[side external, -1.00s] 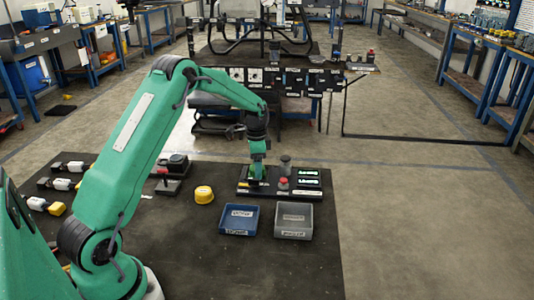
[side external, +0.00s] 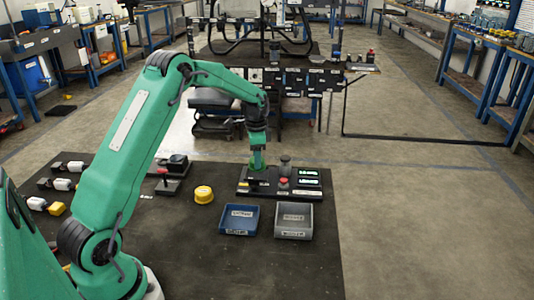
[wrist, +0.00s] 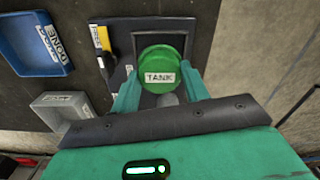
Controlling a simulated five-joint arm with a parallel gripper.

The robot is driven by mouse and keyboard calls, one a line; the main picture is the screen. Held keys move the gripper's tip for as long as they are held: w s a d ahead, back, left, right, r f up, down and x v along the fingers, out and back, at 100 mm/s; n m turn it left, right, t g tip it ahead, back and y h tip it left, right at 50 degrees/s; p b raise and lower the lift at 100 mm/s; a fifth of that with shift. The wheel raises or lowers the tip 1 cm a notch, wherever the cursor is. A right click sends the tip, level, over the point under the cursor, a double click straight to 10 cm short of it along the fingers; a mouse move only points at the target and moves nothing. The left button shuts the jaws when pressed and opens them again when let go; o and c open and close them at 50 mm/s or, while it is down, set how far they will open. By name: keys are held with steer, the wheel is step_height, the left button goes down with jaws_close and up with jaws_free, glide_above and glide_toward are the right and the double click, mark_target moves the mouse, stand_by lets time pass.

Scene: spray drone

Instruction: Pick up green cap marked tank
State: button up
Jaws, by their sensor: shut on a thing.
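The round green cap marked TANK (wrist: 158,62) is near the centre of the wrist view, with its label facing the camera. My gripper (wrist: 160,78) has one green finger on each side of it and is shut on it. In the side external view my gripper (side external: 257,164) points down over the left part of a dark board (side external: 310,194). There I cannot clearly tell the cap from the green fingers. How far the cap is from the board is hard to tell.
A red-topped part (side external: 283,182) and a grey cylinder (side external: 285,163) stand close right of my gripper. A blue bin (side external: 224,233) and a grey bin (side external: 279,236) sit in front. A yellow cap (side external: 203,194) lies left. The front mat is clear.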

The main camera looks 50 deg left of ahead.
steer(key=s+d+r, duration=0.2)
steer(key=d+r, duration=0.6)
steer(key=d, duration=0.3)
steer(key=shift+d, duration=0.25)
steer(key=s+d, duration=0.5)
steer(key=d, duration=0.6)
steer(key=s+d, duration=0.5)
steer(key=d, duration=0.6)
steer(key=shift+s+f, duration=0.3)
steer(key=shift+f, duration=0.15)
steer(key=shift+a, duration=0.1)
glide_above(293, 226)
step_height(293, 226, down, 7)
steer(key=shift+w, duration=0.15)
steer(key=shift+f, duration=2)
steer(key=shift+f, duration=0.1)
